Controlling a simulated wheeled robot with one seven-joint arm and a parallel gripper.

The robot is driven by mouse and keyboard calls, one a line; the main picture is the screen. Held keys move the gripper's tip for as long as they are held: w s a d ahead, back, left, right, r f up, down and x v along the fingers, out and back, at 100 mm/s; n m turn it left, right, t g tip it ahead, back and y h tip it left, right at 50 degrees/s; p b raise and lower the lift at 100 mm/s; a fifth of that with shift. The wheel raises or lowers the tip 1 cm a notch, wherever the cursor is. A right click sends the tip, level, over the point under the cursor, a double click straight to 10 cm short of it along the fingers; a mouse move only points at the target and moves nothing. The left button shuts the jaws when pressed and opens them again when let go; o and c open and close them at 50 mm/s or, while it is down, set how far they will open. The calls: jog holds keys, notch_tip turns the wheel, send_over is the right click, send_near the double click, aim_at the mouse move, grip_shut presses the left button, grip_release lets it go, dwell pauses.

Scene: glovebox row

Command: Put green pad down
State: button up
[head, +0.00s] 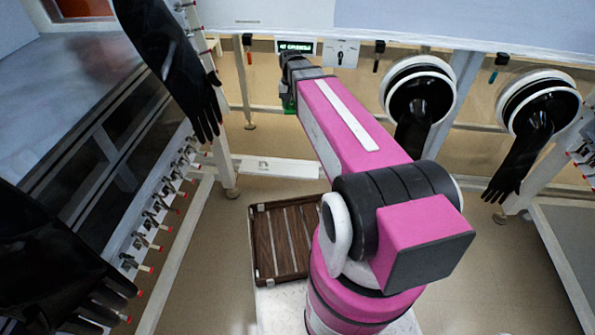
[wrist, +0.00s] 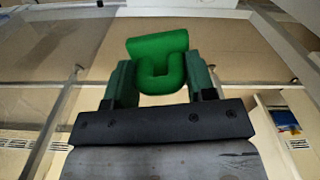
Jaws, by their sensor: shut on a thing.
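The green pad (wrist: 160,62) shows in the wrist view as a bright green, curled piece between the two fingers. My gripper (wrist: 160,80) is shut on it, with one dark green finger on each side. In the head view my gripper (head: 289,104) is at the far end of my pink arm, in front of the glovebox row. Only a small bit of green shows there, and the pad is mostly hidden by my wrist. I cannot tell from these views whether the pad touches anything besides the fingers.
A brown slatted tray (head: 262,240) sits low beside my arm's base. Black gloves hang from round ports, one at the centre right (head: 418,90) and one at the far right (head: 540,105). More gloves hang at the left (head: 175,65). A row of red-tipped valves lines the left frame. Floor is open at the right.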

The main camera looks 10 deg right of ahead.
jog(key=s+a+f+m, duration=0.1)
jog(key=a+f, duration=0.1)
jog(key=f, duration=1.3)
jog(key=s+a+f+m, duration=0.1)
jog(key=s+a+f, duration=0.1)
jog(key=f, duration=1.4)
jog(key=w+d+f, duration=0.2)
jog(key=w, duration=0.1)
jog(key=w+d+f, duration=0.2)
jog(key=w, duration=0.1)
jog(key=w+d+f, duration=0.2)
jog(key=w, duration=0.1)
jog(key=shift+d+f, duration=0.35)
jog(key=shift+d, duration=0.05)
jog(key=shift+f, duration=2)
jog(key=shift+f, duration=0.1)
jog(key=o, duration=0.7)
jog(key=shift+o, duration=1.3)
